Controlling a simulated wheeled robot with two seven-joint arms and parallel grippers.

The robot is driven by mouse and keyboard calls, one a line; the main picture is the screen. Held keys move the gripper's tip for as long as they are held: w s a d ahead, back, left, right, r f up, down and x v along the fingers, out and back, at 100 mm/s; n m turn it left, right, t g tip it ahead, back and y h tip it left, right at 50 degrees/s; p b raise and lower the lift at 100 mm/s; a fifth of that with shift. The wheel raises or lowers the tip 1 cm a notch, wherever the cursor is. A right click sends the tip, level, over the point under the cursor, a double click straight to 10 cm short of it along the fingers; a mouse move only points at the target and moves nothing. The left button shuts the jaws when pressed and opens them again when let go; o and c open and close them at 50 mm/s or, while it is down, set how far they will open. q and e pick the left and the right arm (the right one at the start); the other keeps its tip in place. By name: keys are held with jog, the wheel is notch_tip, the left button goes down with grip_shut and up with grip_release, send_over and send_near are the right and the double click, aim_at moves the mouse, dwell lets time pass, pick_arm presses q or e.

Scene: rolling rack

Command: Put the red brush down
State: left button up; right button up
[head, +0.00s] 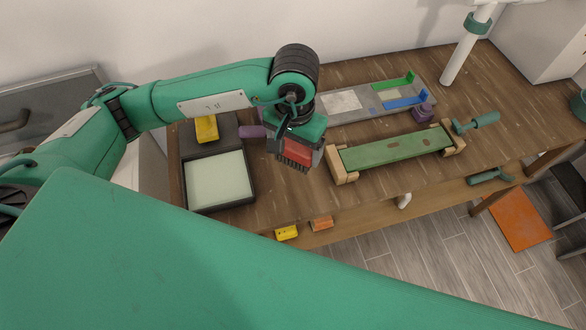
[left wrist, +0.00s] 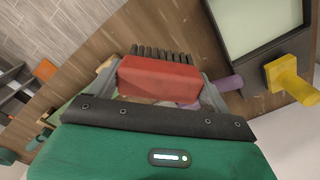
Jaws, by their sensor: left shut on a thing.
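The red brush (head: 296,153) has a red block body and dark bristles. My left gripper (head: 294,150) is shut on it, with the bristles pointing down toward the wooden table (head: 290,205). In the left wrist view the red brush (left wrist: 158,78) sits between the two grey fingers of my left gripper (left wrist: 160,82), bristles on the far side. I cannot tell whether the bristles touch the table. My right gripper does not show.
A black tray with a pale pad (head: 215,178) and a yellow-handled tool (head: 206,129) are left of the brush. A purple-handled thing (head: 252,132) lies close behind. A green board in wooden clamps (head: 395,150) stands right. Bare table lies in front of the brush.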

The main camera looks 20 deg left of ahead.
pick_arm(q)
notch_tip(320, 180, down, 12)
jog(key=p, duration=0.3)
jog(key=shift+r, duration=0.2)
jog(key=shift+f, duration=0.1)
jog(key=shift+f, duration=0.1)
jog(key=o, duration=0.8)
